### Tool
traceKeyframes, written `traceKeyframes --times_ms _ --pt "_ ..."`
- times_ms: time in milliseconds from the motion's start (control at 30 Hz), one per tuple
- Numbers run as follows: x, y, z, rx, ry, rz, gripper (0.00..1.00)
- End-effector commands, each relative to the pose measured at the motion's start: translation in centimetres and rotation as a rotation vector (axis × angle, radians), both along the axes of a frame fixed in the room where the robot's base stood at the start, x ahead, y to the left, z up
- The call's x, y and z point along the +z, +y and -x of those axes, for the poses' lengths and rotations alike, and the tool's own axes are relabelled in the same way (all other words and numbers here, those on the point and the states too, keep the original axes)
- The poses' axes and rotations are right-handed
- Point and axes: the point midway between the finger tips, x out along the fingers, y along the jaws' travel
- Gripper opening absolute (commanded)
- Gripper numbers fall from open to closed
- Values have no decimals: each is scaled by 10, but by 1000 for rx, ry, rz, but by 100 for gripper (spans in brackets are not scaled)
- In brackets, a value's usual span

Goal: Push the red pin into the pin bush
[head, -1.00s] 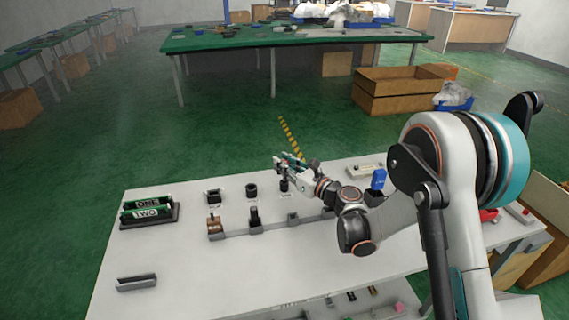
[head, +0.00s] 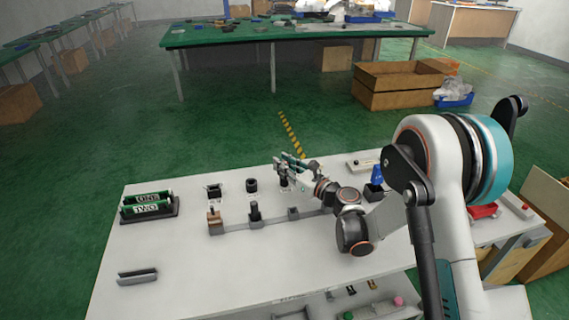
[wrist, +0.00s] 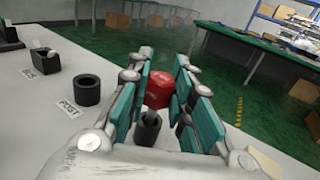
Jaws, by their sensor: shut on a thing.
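A red pin (wrist: 158,90) shows as a red block between the teal finger pads of my gripper (wrist: 162,85) in the wrist view. My gripper is shut on it. A dark round bush (wrist: 148,127) with a hole in its top shows between the fingers, nearer the wrist camera than the red part. In the head view my gripper (head: 285,165) is over the bush (head: 284,182) at the back of the white bench. The fingers hide the pin in the head view. I cannot tell whether the pin's tip is in the hole.
A black ring (wrist: 87,90) labelled POST stands left of my gripper. A square black fixture (head: 214,191) stands further left. A row of small fixtures, including a dark post (head: 255,213), lies in front.

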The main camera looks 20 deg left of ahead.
Motion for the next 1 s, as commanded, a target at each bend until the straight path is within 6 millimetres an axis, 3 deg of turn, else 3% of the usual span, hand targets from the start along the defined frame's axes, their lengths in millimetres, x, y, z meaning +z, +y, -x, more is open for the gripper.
traceKeyframes --times_ms 533,567,633,1000 --pt "-12 0 0 0 0 0 0" --pt "-12 0 0 0 0 0 25" --pt "-12 0 0 0 0 0 41" --pt "-11 0 0 0 0 0 44"
